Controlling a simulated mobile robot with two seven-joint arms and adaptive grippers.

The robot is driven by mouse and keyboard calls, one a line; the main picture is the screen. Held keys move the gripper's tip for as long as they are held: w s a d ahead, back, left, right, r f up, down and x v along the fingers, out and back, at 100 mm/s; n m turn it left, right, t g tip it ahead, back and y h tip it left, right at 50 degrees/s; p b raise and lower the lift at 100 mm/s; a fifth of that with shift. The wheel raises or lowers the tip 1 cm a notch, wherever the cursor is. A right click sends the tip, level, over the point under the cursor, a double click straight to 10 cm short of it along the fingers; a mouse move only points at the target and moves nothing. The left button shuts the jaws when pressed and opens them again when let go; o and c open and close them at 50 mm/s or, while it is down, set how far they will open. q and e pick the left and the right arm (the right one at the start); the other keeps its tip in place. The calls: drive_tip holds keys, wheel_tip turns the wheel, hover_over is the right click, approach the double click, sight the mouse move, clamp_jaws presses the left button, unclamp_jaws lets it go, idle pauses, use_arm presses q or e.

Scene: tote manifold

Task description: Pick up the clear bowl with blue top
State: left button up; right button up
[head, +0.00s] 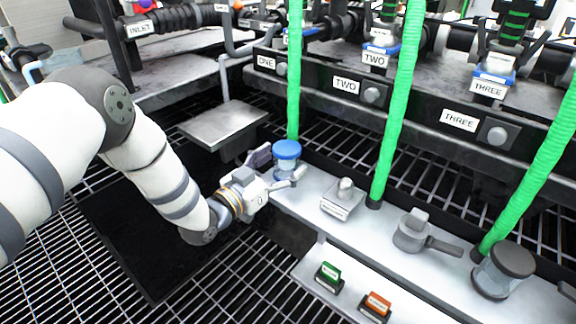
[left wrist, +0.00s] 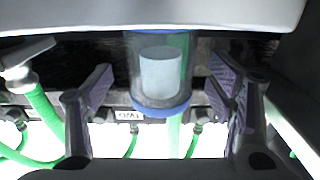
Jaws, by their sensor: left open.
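The clear bowl with the blue top (head: 286,150) stands upright at the left end of the grey shelf. My left gripper (head: 280,168) is open, with one finger on each side of the bowl in the head view. In the left wrist view the bowl (left wrist: 160,75) appears between the two spread fingers, with its blue rim toward the lower side and a pale cylinder-like shape inside. The left wrist view's open gripper (left wrist: 165,95) shows gaps on both sides of the bowl. My right gripper is in neither view.
The grey shelf (head: 385,240) also holds a small metal block with a knob (head: 342,198), a grey valve-like piece (head: 412,232) and a clear jar with a dark lid (head: 503,270). A metal plate (head: 222,124) lies behind my gripper.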

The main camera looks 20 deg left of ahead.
use_arm(q)
drive_tip(key=shift+w+d+f, duration=0.15)
drive_tip(key=shift+w, duration=0.25)
drive_tip(key=shift+w+d+f, duration=0.15)
drive_tip(key=shift+w, duration=0.2)
drive_tip(key=shift+w+d+r, duration=0.1)
drive_tip(key=shift+w+r, duration=0.1)
drive_tip(key=shift+w, duration=0.15)
drive_tip(key=c, duration=1.3)
drive_tip(key=shift+r, duration=0.15)
